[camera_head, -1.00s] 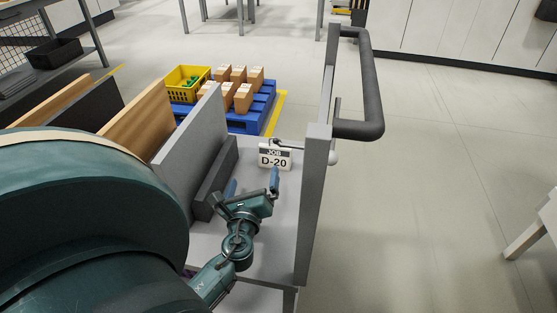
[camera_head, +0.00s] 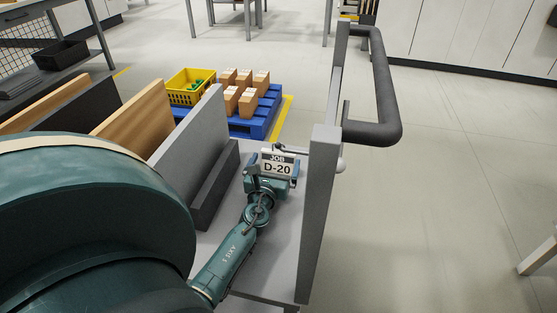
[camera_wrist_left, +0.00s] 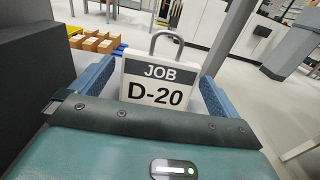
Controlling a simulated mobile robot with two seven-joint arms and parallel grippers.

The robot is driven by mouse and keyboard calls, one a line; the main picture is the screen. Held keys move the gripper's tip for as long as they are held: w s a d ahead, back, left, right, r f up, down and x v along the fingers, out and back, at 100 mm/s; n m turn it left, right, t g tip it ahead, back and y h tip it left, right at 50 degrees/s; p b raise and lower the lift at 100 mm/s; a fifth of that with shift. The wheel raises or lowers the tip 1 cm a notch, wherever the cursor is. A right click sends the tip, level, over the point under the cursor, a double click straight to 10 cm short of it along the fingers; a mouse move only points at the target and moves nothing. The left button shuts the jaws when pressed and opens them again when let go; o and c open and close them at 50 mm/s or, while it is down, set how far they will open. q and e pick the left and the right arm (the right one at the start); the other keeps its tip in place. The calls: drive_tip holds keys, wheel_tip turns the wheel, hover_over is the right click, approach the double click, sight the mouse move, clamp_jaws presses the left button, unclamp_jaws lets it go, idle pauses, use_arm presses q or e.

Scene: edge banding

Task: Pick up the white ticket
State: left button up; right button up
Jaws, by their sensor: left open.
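My left gripper (camera_head: 272,172) is open, with a finger on each side of the ticket; the wrist view shows the gripper (camera_wrist_left: 150,88) too. Whether the fingers touch the ticket's edges is hard to tell. The ticket's lower edge is hidden behind the gripper body in the wrist view. My right gripper is out of view.
A grey cart post (camera_head: 318,205) with a dark handle (camera_head: 385,100) stands just right of the ticket. A grey panel (camera_head: 195,135) and a dark block (camera_head: 217,185) stand to the left. A blue pallet (camera_head: 262,118) with boxes and a yellow crate (camera_head: 190,88) lies beyond.

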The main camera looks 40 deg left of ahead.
sight(278, 156)
use_arm(q)
drive_tip(key=x, duration=0.3)
drive_tip(key=shift+d+r, duration=0.1)
drive_tip(key=shift+r, duration=0.05)
drive_tip(key=shift+w+a, duration=0.25)
drive_tip(key=shift+w, duration=0.2)
drive_tip(key=shift+c, duration=0.6)
drive_tip(key=c, duration=0.6)
drive_tip(key=shift+o, duration=0.2)
drive_tip(key=shift+r, duration=0.1)
